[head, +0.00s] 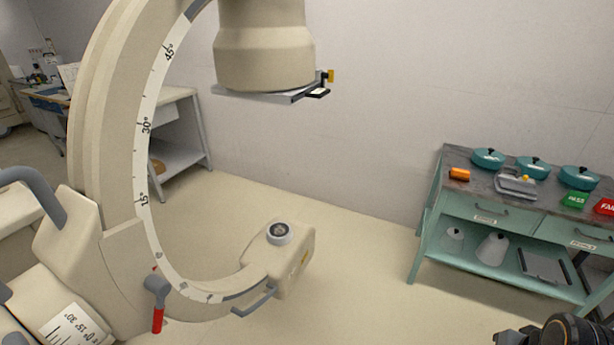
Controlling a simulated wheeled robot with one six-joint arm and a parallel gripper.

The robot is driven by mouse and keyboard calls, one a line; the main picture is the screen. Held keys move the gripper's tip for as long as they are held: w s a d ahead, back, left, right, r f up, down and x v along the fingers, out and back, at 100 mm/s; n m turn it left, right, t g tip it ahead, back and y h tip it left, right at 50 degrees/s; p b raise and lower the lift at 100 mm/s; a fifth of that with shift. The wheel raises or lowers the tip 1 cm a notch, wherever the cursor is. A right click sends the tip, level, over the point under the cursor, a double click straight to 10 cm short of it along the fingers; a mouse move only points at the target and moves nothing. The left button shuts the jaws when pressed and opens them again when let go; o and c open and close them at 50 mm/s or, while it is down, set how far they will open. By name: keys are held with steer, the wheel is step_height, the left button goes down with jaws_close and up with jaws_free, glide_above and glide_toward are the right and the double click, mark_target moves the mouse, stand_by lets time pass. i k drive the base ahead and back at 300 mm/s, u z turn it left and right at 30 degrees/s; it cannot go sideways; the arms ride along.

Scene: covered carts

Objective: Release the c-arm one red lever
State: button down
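The C-arm (97,130) stands at the left of the head view, a large cream arc with a degree scale along its inner edge. The red lever (157,320) is at its lower left, beside the base of the arc. It has a grey pivot and its red grip hangs down, nearly upright. A small red mark shows just above the pivot. Only a dark part of my arm shows at the bottom right corner, well away from the lever. My gripper's fingers are not visible.
A cream cylinder head (263,45) hangs at the top, and the arc's lower end block (290,262) juts right with a grey handle. A teal cart (430,222) with lidded pots stands at the right. A table stands behind the arc. The floor between is clear.

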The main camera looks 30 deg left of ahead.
mark_target(155, 284)
steer(key=i, duration=0.75)
steer(key=u, duration=4.95)
steer(key=i, duration=0.5)
steer(key=u, duration=0.05)
